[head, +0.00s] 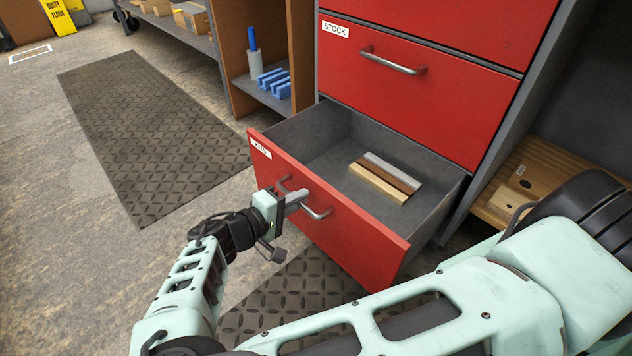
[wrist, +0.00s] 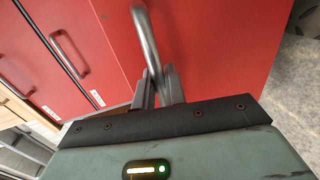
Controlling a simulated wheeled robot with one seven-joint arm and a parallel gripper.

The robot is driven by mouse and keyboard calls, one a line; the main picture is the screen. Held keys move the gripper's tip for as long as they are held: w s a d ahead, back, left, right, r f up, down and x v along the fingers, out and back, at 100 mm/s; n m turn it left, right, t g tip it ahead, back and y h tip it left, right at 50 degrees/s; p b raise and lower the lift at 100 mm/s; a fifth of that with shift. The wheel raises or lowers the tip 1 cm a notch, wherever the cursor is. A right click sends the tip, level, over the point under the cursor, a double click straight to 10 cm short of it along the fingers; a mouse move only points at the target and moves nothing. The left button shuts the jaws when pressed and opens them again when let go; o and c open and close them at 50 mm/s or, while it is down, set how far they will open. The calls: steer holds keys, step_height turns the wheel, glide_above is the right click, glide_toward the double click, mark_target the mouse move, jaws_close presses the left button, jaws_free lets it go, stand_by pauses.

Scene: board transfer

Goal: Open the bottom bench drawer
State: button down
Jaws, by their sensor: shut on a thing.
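The bottom bench drawer (head: 330,216) is red-fronted with a grey inside and stands pulled out of the cabinet in the head view. Its metal bar handle (head: 318,212) runs across the front. My gripper (head: 296,199) is at the handle and shut on it. In the wrist view the fingers (wrist: 158,88) close around the handle (wrist: 147,40) against the red front. Several wooden and grey strips (head: 388,178) lie inside the drawer.
The closed drawer labelled STOCK (head: 410,85) is above. A shelf with blue items (head: 272,85) stands to the left. A dark floor mat (head: 150,130) lies at left, with clear floor around it. A wooden board (head: 530,175) rests on a low shelf at right.

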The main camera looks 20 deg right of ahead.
steer(key=shift+f+v, duration=0.15)
steer(key=shift+v, duration=0.55)
steer(key=shift+f+v, duration=0.1)
steer(key=shift+v, duration=0.6)
steer(key=c, duration=1.6)
jaws_free()
steer(key=shift+o, duration=0.2)
steer(key=p+v, duration=0.5)
steer(key=v, duration=1.2)
steer(key=shift+a, duration=0.25)
